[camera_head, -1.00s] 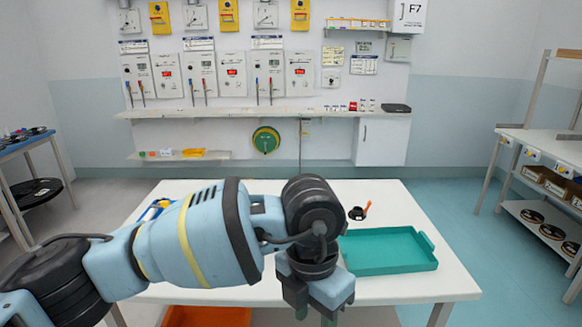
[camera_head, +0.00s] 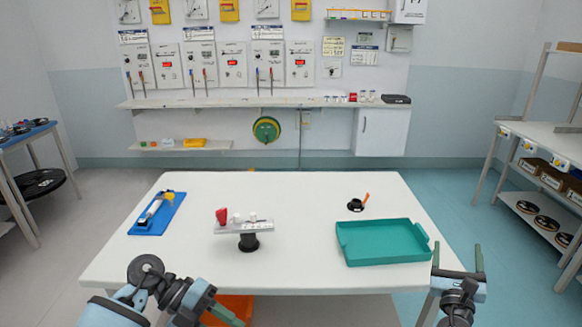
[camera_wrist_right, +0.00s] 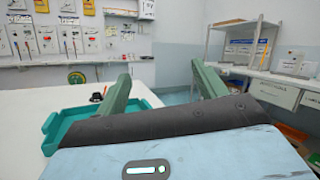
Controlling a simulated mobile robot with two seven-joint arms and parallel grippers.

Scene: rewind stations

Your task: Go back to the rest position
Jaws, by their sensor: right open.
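My right gripper (camera_head: 458,257) is at the lower right in the head view, off the table's front right corner. Its two green fingers stand wide apart with nothing between them. The same open fingers show in the right wrist view (camera_wrist_right: 163,88). My left arm is low at the left in the head view. Its left gripper (camera_head: 224,314) is partly cut off at the bottom edge, in front of the table, and its finger gap cannot be made out.
The white table (camera_head: 300,195) carries a blue mat (camera_head: 147,226) with tools, a small stand (camera_head: 249,242) with red and white pieces, a black-and-orange item (camera_head: 356,206) and a teal tray (camera_head: 386,259). An orange bin (camera_head: 236,304) is below. Shelves (camera_head: 535,215) stand right.

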